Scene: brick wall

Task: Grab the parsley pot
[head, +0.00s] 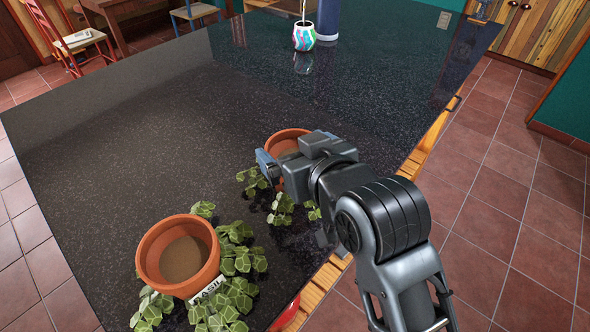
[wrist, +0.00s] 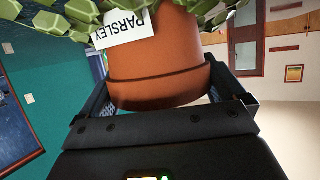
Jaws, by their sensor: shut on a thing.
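The parsley pot (wrist: 160,62) is a terracotta pot with green leaves and a white label reading PARSLEY in the wrist view. It fills the space between the two fingers of my gripper (wrist: 165,98), which are shut on its sides. In the head view the parsley pot (head: 284,141) shows partly behind my gripper (head: 272,166), over the dark countertop near its right edge. My gripper hides much of the pot. I cannot tell whether its base is touching the counter.
A basil pot (head: 179,256) with a BASIL label stands at the lower left on the black counter (head: 130,130). A red object (head: 286,312) is at the near edge. A colourful small vase (head: 304,37) and a dark blue cylinder (head: 328,18) stand at the back. The counter's middle is clear.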

